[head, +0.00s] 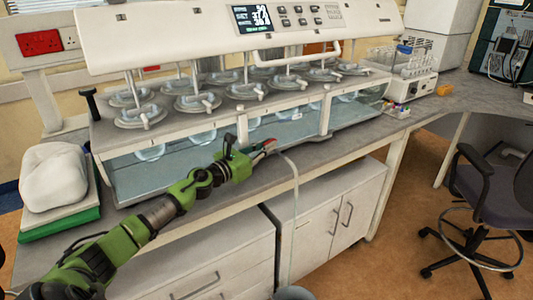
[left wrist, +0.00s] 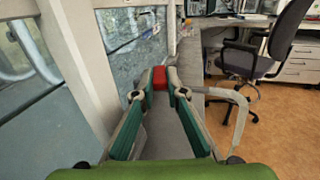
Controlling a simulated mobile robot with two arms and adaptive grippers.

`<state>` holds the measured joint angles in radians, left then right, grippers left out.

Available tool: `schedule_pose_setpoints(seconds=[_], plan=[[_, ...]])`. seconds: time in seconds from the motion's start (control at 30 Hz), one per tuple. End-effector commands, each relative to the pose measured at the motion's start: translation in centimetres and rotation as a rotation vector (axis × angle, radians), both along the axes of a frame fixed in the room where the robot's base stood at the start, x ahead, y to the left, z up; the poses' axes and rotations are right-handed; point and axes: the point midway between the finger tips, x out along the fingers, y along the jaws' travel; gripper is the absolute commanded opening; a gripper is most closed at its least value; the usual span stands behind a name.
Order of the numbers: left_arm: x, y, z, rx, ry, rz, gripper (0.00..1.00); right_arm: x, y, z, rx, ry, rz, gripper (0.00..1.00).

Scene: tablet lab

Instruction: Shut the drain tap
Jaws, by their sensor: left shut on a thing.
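The drain tap's red handle (head: 270,143) shows as a small red piece low at the front of the water bath (head: 230,133). My left gripper (head: 262,146) reaches in from the left along the bath's front and is shut on the red handle. In the left wrist view the red handle (left wrist: 160,77) sits between the two fingertips. The tap's body is mostly hidden by the gripper, and I cannot tell which way the handle is turned. A pale drain hose (head: 294,180) runs from near the tap down over the bench edge; it also shows in the left wrist view (left wrist: 241,110). My right gripper is not in view.
The dissolution bath with several lidded vessels fills the bench's back, its control head (head: 240,30) above. A white bundle (head: 55,176) on a green book (head: 62,222) is at left. White cabinets (head: 330,210) are below the bench. A chair (head: 490,195) stands right on open floor.

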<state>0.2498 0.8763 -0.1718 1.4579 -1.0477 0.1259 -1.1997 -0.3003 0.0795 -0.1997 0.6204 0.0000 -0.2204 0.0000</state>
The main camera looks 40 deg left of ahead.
Motion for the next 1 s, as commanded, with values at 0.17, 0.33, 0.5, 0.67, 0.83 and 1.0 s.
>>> schedule_pose_setpoints(seconds=[0.17,0.33,0.5,0.67,0.83,1.0], plan=[[0.0,0.14,0.24,0.005,-0.003,-0.009,0.0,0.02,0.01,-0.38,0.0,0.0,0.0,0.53],[0.0,0.14,0.3,0.005,-0.003,-0.009,0.0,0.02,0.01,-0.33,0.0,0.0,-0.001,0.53],[0.0,0.15,0.3,0.006,-0.004,-0.008,0.15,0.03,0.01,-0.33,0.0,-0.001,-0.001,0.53],[0.01,0.25,0.33,0.006,-0.004,-0.006,0.29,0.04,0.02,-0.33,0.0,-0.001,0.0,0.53],[0.04,0.4,0.44,0.005,-0.006,-0.002,0.29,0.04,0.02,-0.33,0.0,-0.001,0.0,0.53],[0.05,0.51,0.53,0.005,-0.008,0.0,0.29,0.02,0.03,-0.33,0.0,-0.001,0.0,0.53]])
